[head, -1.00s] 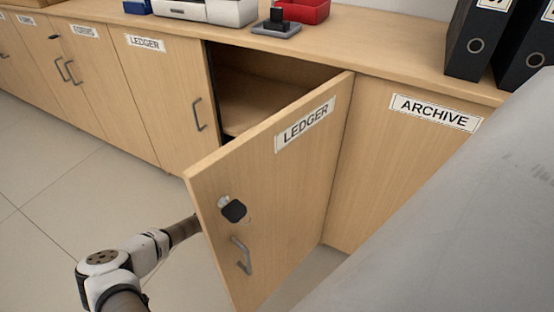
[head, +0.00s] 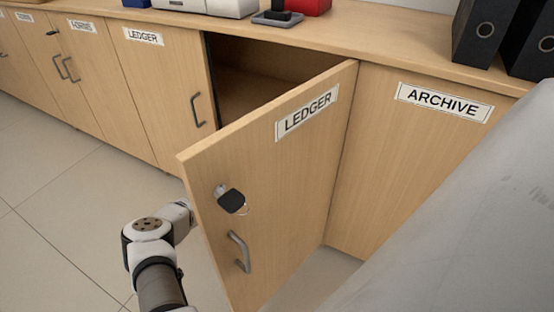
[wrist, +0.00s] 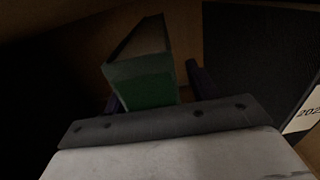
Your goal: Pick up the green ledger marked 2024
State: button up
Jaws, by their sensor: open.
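In the dark wrist view a green ledger (wrist: 143,92) stands on end inside the cabinet, its near face toward me and its top running back. No year mark shows on it. My gripper (wrist: 152,82) is open, with one finger at each side of the ledger's near end; I cannot tell whether either finger touches it. In the head view the ledger and my gripper are hidden behind the open LEDGER door (head: 265,190).
A dark binder (wrist: 262,65) with a white label (wrist: 304,112), partly reading "202", stands close on the right in the wrist view. The open door carries a key (head: 231,200) and a handle (head: 239,252). Black binders (head: 487,30) stand on the counter (head: 380,45).

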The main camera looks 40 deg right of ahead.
grip_shut()
dwell(1.3)
jog(key=shift+r, duration=0.1)
